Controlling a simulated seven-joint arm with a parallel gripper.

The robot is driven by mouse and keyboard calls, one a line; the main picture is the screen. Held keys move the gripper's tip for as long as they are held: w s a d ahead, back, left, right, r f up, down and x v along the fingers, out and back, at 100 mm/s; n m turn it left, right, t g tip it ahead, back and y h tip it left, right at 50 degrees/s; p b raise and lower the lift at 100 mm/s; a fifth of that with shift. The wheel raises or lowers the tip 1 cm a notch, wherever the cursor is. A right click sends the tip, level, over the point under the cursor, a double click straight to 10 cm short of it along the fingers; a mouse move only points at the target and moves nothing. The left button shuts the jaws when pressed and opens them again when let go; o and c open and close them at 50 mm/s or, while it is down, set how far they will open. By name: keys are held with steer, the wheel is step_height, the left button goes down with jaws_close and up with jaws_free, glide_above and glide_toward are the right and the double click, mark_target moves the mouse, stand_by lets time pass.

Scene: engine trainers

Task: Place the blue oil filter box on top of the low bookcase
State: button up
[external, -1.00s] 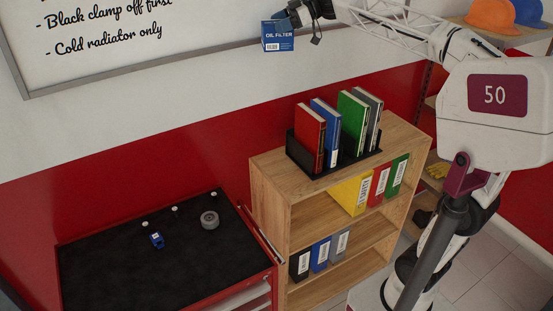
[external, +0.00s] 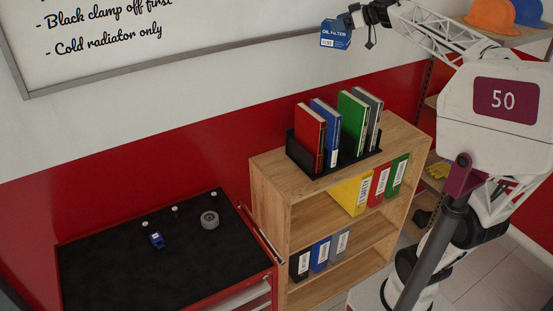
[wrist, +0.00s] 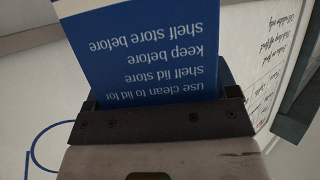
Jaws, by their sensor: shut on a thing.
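The blue oil filter box (external: 335,34) is held in the air, high above the low bookcase, in the upper right of the external view. Its "OIL FILTER" face and a white label show. My gripper (external: 350,20) is shut on it. In the wrist view the box (wrist: 150,50) fills the upper middle, its printed side upside down, with the dark gripper part (wrist: 160,120) across it. The low wooden bookcase (external: 270,180) stands in the middle of the external view. Its top holds a black rack of upright books.
The black book rack (external: 302,152) with several books takes up much of the bookcase top. Bare wood shows at its front left and right end. A red tool cabinet (external: 100,270) with small items stands left. A whiteboard (external: 150,40) hangs behind.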

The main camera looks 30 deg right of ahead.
steer(key=w+d+f+m+t+h, duration=0.1)
steer(key=d+f+m+t+h, duration=0.15)
steer(key=d+f, duration=2.1)
steer(key=s+d+f+m+h, duration=0.2)
steer(key=s+d+f, duration=0.2)
steer(key=d+f, duration=0.6)
steer(key=s+a+f+n+y, duration=0.1)
steer(key=s+a+f, duration=0.2)
steer(key=s, duration=0.1)
steer(key=shift+f+n+g+y, duration=0.3)
steer(key=shift+n+g+y, duration=0.05)
steer(key=shift+a+f, duration=0.1)
steer(key=shift+w+f, duration=0.1)
steer(key=shift+f, duration=1.8)
steer(key=shift+f, duration=2.05)
